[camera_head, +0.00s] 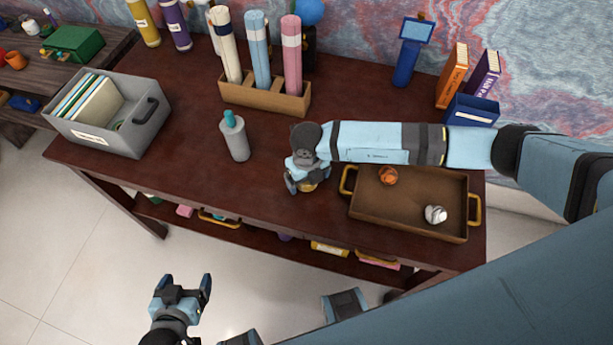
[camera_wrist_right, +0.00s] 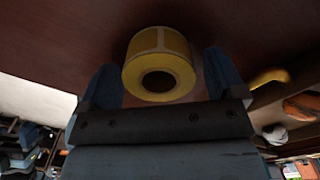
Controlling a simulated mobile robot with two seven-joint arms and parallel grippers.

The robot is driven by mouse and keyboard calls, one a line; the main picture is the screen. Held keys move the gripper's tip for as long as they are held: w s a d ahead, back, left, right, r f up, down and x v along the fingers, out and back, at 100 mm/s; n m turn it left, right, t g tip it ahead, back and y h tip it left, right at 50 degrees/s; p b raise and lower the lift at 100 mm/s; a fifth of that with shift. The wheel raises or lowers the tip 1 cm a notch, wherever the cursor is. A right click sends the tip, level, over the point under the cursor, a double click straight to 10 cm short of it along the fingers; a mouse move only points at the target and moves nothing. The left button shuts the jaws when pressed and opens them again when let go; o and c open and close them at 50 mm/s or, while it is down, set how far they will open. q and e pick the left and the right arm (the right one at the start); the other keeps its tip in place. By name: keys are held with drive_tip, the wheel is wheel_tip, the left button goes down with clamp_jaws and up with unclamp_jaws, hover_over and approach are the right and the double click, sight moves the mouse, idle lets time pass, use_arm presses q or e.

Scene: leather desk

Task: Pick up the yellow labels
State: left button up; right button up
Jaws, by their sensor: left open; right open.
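The yellow labels (camera_wrist_right: 159,68) are a roll with a dark hole in its core, on the dark red-brown desk (camera_head: 200,190). In the right wrist view the roll sits between the two open fingers of my right gripper (camera_wrist_right: 163,85). In the head view my right gripper (camera_head: 305,183) is over the desk's front middle and hides most of the roll; only a little yellow (camera_head: 308,187) shows beneath it. My left gripper (camera_head: 182,292) is open and empty, in front of the desk over the floor.
A brown tray (camera_head: 408,208) with gold handles holds an orange item (camera_head: 387,176) and a white-grey item (camera_head: 436,214), close right of my right gripper. A grey bottle (camera_head: 236,140), a rack of rolled tubes (camera_head: 264,98) and a grey bin (camera_head: 112,120) stand left and behind.

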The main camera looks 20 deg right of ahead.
drive_tip(key=c, duration=1)
drive_tip(key=shift+r, duration=0.1)
